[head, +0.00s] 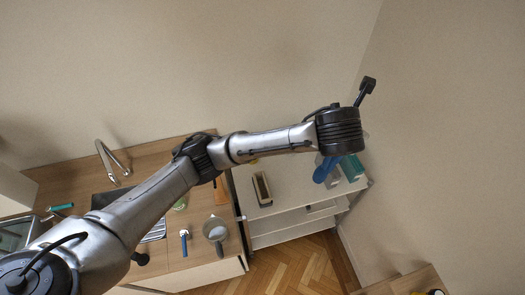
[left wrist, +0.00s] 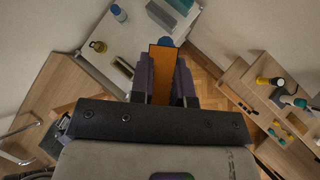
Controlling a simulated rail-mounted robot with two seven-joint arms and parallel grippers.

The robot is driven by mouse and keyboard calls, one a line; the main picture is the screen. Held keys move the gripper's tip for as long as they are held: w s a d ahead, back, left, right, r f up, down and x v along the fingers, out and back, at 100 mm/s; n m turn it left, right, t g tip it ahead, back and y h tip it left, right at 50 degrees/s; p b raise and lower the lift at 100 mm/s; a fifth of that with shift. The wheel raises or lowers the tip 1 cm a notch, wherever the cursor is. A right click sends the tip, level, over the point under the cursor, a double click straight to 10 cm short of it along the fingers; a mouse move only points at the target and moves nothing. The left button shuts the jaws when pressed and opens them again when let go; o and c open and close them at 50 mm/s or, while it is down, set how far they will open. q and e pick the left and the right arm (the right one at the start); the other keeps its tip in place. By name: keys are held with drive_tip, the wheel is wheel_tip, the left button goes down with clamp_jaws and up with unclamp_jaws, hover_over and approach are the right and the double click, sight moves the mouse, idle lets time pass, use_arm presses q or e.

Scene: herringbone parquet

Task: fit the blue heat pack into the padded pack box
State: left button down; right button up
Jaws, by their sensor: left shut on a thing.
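The blue heat pack (head: 325,169) hangs under my left wrist in the head view, tilted, above the white shelf unit. In the left wrist view a rounded blue end (left wrist: 165,42) shows beyond an orange-brown slab between the fingers. My left gripper (left wrist: 162,88) is shut on this piece; I cannot tell how the orange and blue parts join. In the head view the wrist hides the fingers. A narrow beige box with a dark slot (head: 262,188), seemingly the padded pack box, stands on the white top; it also shows in the left wrist view (left wrist: 123,68). My right gripper is out of view.
A teal item (head: 351,167) lies at the white top's right end. A blue bottle (left wrist: 119,13) and an olive pot (left wrist: 98,46) also stand there. A wooden counter with a faucet (head: 113,160) is at left. Tools lie on a wooden cabinet (left wrist: 262,103) at right.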

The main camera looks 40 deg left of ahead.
use_arm(q)
drive_tip(key=w+a+f+n+g+y+b, duration=0.15)
drive_tip(key=w+a+f+n+y, duration=0.4)
drive_tip(key=a+f, duration=0.65)
drive_tip(key=s+a+f+n+g, duration=0.2)
drive_tip(key=a+f, duration=0.4)
drive_tip(key=f, duration=0.3)
drive_tip(key=s+a+f+n+g+y+b, duration=0.1)
drive_tip(key=s+a+f+n, duration=0.2)
drive_tip(key=a+f, duration=0.4)
wheel_tip(320, 180, down, 3)
drive_tip(key=shift+n+g, duration=0.35)
drive_tip(key=shift+n, duration=0.1)
drive_tip(key=shift+y, duration=0.25)
